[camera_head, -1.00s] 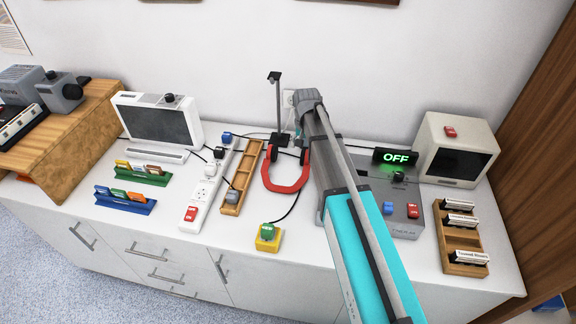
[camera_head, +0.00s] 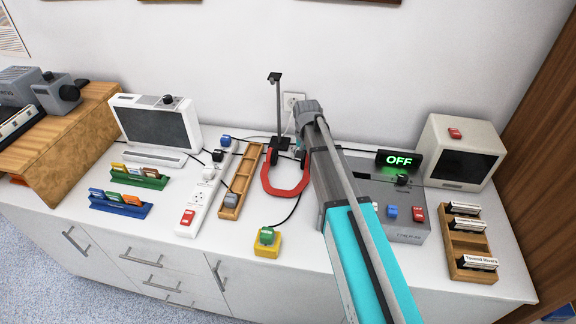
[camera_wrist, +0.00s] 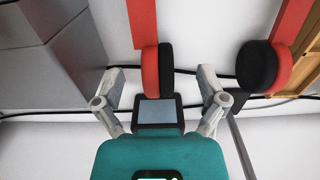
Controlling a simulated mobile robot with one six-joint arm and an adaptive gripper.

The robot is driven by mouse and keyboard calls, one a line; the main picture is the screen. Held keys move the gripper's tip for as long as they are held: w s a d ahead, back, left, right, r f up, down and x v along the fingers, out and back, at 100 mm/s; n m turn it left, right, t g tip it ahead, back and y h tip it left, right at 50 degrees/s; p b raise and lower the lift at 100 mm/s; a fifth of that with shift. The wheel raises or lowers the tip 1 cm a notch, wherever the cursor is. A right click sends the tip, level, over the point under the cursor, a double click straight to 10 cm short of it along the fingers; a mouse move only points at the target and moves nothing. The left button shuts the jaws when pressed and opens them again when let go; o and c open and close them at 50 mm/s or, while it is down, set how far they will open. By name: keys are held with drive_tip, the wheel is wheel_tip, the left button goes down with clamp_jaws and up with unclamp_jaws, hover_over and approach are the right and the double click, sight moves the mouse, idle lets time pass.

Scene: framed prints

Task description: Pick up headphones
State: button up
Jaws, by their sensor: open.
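The red headphones (camera_head: 286,194) lie on the white countertop, with their band toward the front and dark ear pads toward the wall. In the wrist view, their two red arms (camera_wrist: 143,22) end in black-padded ear cups. My gripper (camera_wrist: 162,74) is open, with a finger on either side of the left ear cup (camera_wrist: 152,70); I cannot tell whether they touch it. The right ear cup (camera_wrist: 263,65) is outside the fingers. In the head view, my gripper is mostly hidden behind my arm.
A black stand (camera_head: 279,115) rises just behind the headphones. A grey box with buttons (camera_head: 400,228) stands close on the right. A wooden tray (camera_head: 250,165) and a white power strip (camera_head: 205,195) lie to the left. A yellow button box (camera_head: 267,245) sits in front.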

sight(305, 162)
drive_tip(key=shift+f, duration=0.1)
drive_tip(key=f+b, duration=0.3)
drive_tip(key=shift+w+d+f, duration=0.2)
drive_tip(key=shift+f+b, duration=0.85)
drive_tip(key=shift+b, duration=0.25)
drive_tip(key=shift+c, duration=0.2)
clamp_jaws()
